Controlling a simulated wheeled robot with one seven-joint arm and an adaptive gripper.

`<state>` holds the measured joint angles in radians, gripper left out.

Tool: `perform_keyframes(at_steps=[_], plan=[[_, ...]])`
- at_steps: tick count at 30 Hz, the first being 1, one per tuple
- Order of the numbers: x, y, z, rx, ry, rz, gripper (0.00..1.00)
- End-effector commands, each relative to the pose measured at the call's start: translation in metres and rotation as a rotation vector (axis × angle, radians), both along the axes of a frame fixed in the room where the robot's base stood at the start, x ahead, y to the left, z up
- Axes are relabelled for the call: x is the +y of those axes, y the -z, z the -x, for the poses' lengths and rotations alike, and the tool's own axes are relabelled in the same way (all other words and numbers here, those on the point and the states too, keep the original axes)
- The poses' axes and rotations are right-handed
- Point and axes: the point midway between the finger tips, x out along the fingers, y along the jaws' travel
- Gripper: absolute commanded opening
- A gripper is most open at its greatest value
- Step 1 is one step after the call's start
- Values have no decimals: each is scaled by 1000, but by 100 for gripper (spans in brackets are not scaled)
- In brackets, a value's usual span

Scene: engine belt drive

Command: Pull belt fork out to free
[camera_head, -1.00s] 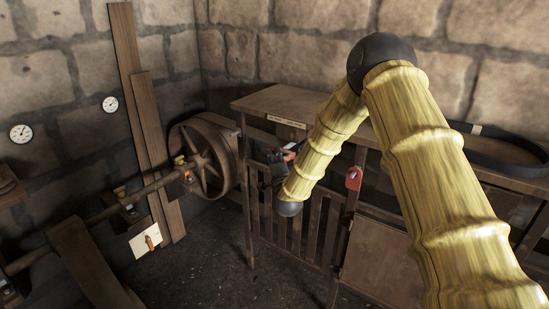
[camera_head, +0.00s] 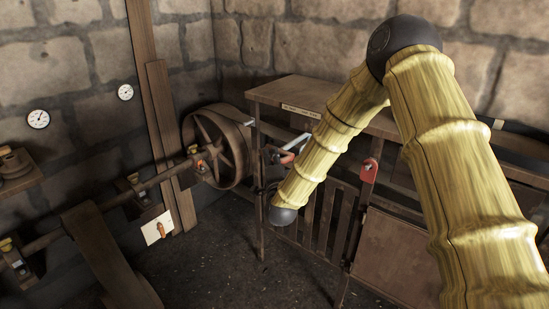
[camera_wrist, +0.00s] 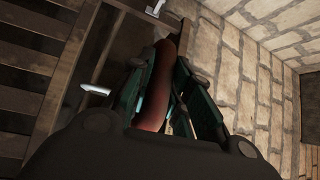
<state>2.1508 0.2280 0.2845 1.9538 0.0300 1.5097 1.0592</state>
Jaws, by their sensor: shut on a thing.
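The belt fork's handle (camera_wrist: 158,88) is a red-brown rod in the wrist view. My gripper (camera_wrist: 168,75) has its green-dark fingers on both sides of the handle, shut on it. In the head view my gripper (camera_head: 271,156) is small and dark, beside the bench's left front post. A red end of the handle (camera_head: 287,159) and a pale metal bar (camera_head: 297,142) show beside it. The rest of the fork is hidden by my arm and the bench.
A spoked wheel (camera_head: 218,148) on a shaft (camera_head: 85,222) stands left of my gripper. The wooden bench (camera_head: 300,92) has a slatted front (camera_head: 340,215). A red tag (camera_head: 369,170) hangs on its post. The floor (camera_head: 215,250) in front is clear.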

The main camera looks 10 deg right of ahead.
Motion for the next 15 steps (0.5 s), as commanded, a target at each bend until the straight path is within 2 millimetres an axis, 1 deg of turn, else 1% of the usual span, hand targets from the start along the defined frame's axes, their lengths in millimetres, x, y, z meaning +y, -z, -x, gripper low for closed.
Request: perform_keyframes(at_steps=[2, 3, 5, 6, 7, 15], plan=[[3, 4, 2, 8, -6, 0, 0], [3, 4, 3, 8, -7, 0, 22], [3, 4, 3, 9, -7, 0, 33], [3, 4, 2, 8, -6, 0, 40], [3, 4, 2, 8, -6, 0, 42], [2, 2, 2, 5, -3, 0, 42]])
